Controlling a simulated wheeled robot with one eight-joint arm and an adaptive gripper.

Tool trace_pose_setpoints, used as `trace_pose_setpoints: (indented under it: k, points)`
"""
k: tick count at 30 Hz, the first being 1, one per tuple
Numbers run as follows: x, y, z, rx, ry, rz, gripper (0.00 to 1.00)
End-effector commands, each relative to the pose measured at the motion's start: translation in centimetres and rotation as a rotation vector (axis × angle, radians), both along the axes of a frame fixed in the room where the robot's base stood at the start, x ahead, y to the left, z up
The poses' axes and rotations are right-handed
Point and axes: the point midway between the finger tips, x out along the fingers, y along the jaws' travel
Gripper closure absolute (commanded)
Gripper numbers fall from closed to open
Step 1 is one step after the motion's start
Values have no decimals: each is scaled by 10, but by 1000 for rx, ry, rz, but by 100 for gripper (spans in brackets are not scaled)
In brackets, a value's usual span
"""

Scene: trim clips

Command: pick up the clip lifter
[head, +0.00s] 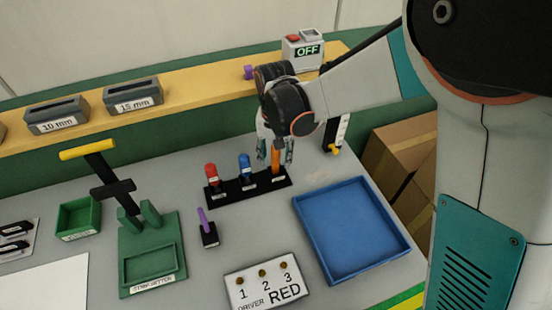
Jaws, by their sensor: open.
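A black rack (232,193) on the grey table holds a red-handled tool (212,175), a blue-handled tool (245,166) and an orange-handled tool (276,160), all upright. The rack's labels are too small to read, so I cannot tell for certain which tool is the clip lifter. My gripper (276,150) points down at the rack's right end. It is open, with its fingers on either side of the orange handle. The handle's top is hidden behind my gripper, and I cannot tell whether the fingers touch it.
A purple-handled tool (203,221) stands in a small black holder. A blue tray (350,225) lies to the right, and a "DRIVER RED" sign (262,285) is in front. A green press (150,245) and green bin (78,218) are left. An "OFF" box (303,50) stands behind.

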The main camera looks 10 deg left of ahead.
Motion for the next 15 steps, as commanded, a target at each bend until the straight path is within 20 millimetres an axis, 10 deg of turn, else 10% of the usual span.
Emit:
trace_pose_setpoints:
  k: [7, 13, 15]
  points:
    - [0, 0, -3, 0, 0, 0, 54]
    - [0, 0, -3, 0, 0, 0, 99]
    - [0, 0, -3, 0, 0, 0, 100]
